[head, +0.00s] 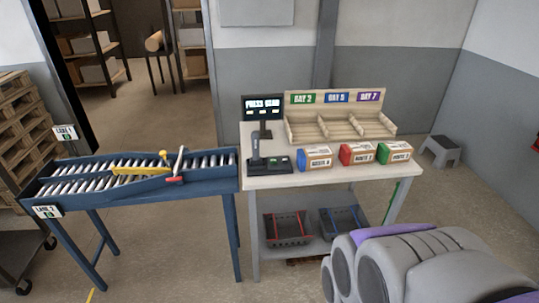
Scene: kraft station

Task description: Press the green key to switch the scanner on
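A dark scanner base (276,170) sits at the left front of the packing table, with a scanner handle (255,150) standing up at its left. A small green patch, which looks like the green key (284,160), shows on the right part of the base; it is too small to tell whether it is pressed. A black display (262,104) stands behind on a post, with white text that seems to begin "PRESS". My gripper is not in view; grey and purple parts of my body fill the lower right, well apart from the scanner.
The table (300,181) carries three cartons with blue (316,157), red (360,154) and green (395,153) ends. A wooden bay rack (337,117) stands behind them. A blue roller conveyor (130,180) adjoins at left. A grey step stool (440,150) stands right. Front floor is clear.

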